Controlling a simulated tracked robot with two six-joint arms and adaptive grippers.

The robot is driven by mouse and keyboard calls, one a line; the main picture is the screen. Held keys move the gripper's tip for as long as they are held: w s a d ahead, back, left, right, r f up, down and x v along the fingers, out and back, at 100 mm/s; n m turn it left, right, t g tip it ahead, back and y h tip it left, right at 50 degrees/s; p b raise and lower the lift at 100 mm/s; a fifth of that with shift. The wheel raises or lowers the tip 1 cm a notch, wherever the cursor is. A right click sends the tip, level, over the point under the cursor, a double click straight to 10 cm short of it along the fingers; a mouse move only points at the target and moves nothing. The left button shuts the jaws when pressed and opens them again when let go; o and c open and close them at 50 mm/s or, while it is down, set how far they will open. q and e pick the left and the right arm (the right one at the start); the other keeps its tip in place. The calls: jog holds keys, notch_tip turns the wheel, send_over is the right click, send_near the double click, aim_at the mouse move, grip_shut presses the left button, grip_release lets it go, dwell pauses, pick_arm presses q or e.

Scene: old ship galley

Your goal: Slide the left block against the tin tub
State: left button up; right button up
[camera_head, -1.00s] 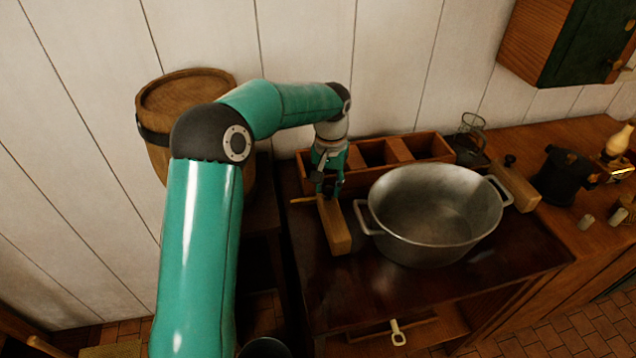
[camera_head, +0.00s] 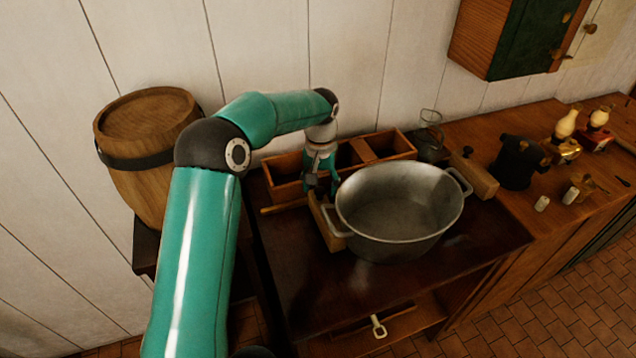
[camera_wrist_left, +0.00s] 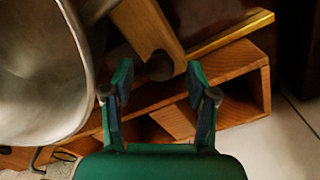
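The left block (camera_head: 325,225) is a long wooden block on the dark tabletop, just left of the tin tub (camera_head: 405,212). The tub's left handle overlaps the block in the head view; I cannot tell whether they touch. In the wrist view the block (camera_wrist_left: 146,25) ends in a dark knob (camera_wrist_left: 160,66), close beside the tub wall (camera_wrist_left: 40,60). My left gripper (camera_head: 321,188) is at the block's far end. Its fingers (camera_wrist_left: 158,78) are apart, one on each side of the knob, with gaps showing. My right gripper is not in view.
A wooden compartment box (camera_head: 394,140) stands behind the tub. A thin rod (camera_head: 283,208) lies left of the block. The right block (camera_head: 480,180) and a glass jug (camera_head: 430,140) are beyond the tub. The front tabletop is clear.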

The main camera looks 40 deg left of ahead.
pick_arm(q)
notch_tip(320, 180, up, 12)
dwell(0.6)
jog(key=shift+f, duration=0.1)
dwell(0.4)
